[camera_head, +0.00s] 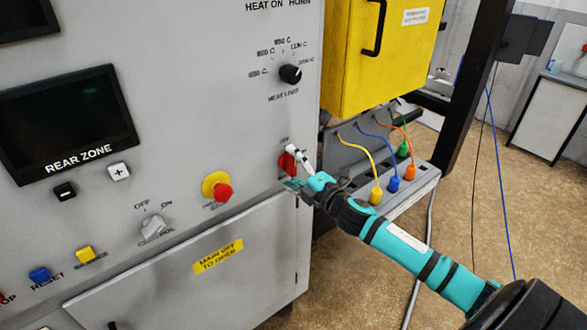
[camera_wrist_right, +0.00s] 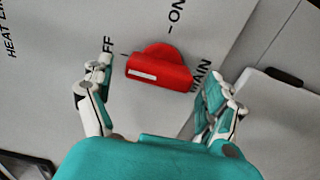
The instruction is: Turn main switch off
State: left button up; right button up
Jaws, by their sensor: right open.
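The main switch is a red knob with a raised bar handle, on the grey cabinet front near its right edge (camera_head: 284,164). It shows large in the right wrist view (camera_wrist_right: 165,70). Its white stripe is on the end of the bar nearer the partly hidden "OFF" lettering; "ON" is printed above it and "MAIN" to its right. My right gripper (camera_head: 296,171) is open in front of the switch, one finger on each side of the knob with clear gaps. I see no contact. In the head view the gripper partly hides the knob. My left gripper is not in view.
A yellow box (camera_head: 366,55) with a black handle hangs right of the cabinet. Below it, yellow, blue and orange cables plug into a grey block (camera_head: 422,187). A red button on a yellow base (camera_head: 217,188) and a grey control knob (camera_head: 152,227) sit left of the switch.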

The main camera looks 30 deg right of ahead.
jog(key=s, duration=1.2)
jog(key=shift+d, duration=0.45)
